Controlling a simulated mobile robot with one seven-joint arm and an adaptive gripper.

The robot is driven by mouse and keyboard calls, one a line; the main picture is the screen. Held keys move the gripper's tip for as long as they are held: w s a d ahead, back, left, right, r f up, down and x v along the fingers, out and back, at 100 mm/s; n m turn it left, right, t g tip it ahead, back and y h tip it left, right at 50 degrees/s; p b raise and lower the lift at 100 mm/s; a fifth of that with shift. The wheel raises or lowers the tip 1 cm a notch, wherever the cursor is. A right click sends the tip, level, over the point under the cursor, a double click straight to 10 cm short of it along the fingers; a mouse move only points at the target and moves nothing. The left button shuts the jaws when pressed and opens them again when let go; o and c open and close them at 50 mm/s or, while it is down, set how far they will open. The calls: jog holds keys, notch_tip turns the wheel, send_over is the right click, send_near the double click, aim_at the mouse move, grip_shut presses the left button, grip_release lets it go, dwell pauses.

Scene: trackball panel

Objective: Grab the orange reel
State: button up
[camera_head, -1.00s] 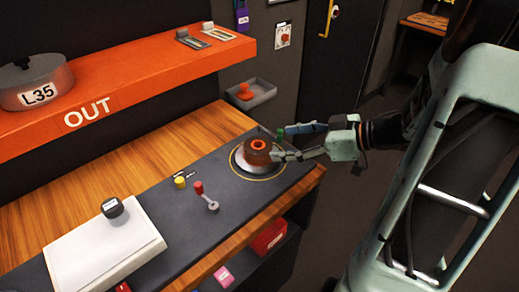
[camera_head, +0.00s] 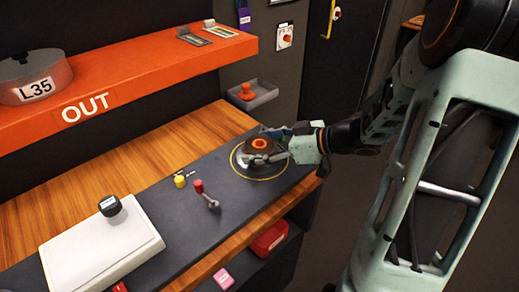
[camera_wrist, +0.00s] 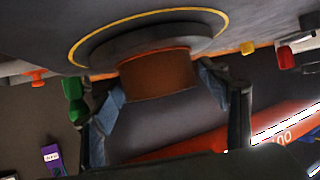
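The orange-brown reel (camera_head: 260,144) sits on a round dark base inside a yellow ring on the dark panel, near the panel's right end. In the wrist view, the reel (camera_wrist: 158,74) is between my two fingers, one on each side. My gripper (camera_head: 276,145) reaches in from the right at reel height. It also shows in the wrist view (camera_wrist: 162,80), with its fingers spread about as wide as the reel. The left finger appears very close to the reel, and a small gap seems to show at the right one. Contact is not clear.
An orange shelf (camera_head: 150,85) marked OUT overhangs the back of the wooden bench. A small grey tray (camera_head: 262,97) is on the wall behind. A green knob (camera_wrist: 74,97) is close beside one finger. Red and yellow controls (camera_head: 180,181) stand left of the reel.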

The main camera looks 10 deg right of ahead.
jog(key=c, duration=1)
jog(key=shift+o, duration=0.2)
jog(key=shift+r, duration=0.1)
